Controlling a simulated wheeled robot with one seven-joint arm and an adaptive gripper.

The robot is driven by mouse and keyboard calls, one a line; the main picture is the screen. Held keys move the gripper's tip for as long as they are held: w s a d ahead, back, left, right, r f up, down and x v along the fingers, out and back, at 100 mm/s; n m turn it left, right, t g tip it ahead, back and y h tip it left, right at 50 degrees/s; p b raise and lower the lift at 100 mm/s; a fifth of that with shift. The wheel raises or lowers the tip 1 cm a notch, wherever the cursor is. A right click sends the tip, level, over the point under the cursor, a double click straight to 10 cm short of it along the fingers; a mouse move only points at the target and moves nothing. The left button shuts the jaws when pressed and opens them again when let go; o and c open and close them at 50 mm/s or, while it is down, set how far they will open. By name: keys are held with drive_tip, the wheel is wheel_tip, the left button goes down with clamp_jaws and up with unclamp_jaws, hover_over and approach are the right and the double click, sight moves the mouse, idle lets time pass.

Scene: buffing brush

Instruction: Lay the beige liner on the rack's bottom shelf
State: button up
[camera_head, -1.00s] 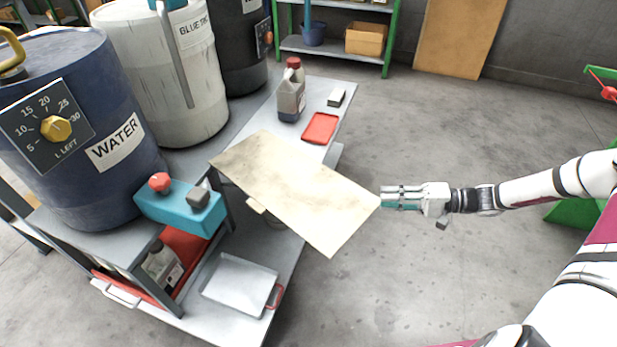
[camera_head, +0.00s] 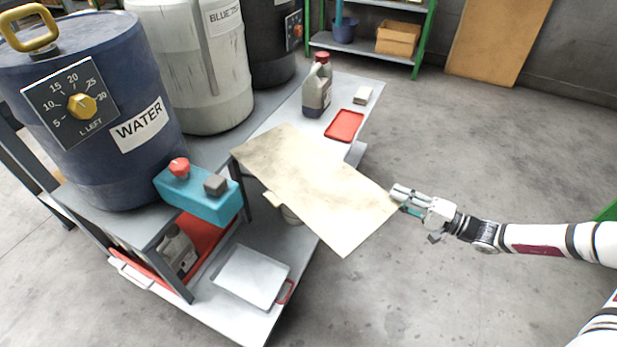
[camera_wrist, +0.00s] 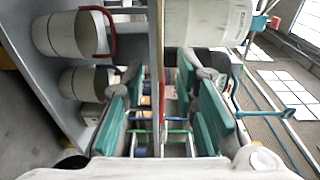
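The beige liner (camera_head: 310,185) is a flat, stained sheet at the top level of the grey rack (camera_head: 270,120). It juts out past the rack's right edge, towards my gripper (camera_head: 403,202). In the wrist view the liner (camera_wrist: 156,50) is a thin strip seen edge-on. It runs between my teal finger pads, with a gap showing on each side. My gripper is open around the liner's right corner. The rack's bottom shelf (camera_head: 288,250) shows below the liner, partly covered by it.
A metal tray (camera_head: 250,275) lies on the bottom shelf, with a partly hidden bucket (camera_head: 290,214) behind it. A blue water barrel (camera_head: 90,160), a teal box (camera_head: 205,200), a jug (camera_head: 316,92) and a red tray (camera_head: 344,125) stand above. The floor on the right is clear.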

sight(380, 193)
drive_tip(key=b+x, duration=0.1)
drive_tip(key=x, duration=0.3)
drive_tip(key=shift+s+a+f+b, duration=0.1)
drive_tip(key=shift+s+a+b, duration=0.1)
drive_tip(key=shift+a+b, duration=0.3)
drive_tip(key=shift+w+a, duration=0.2)
drive_tip(key=shift+a, duration=0.15)
clamp_jaws()
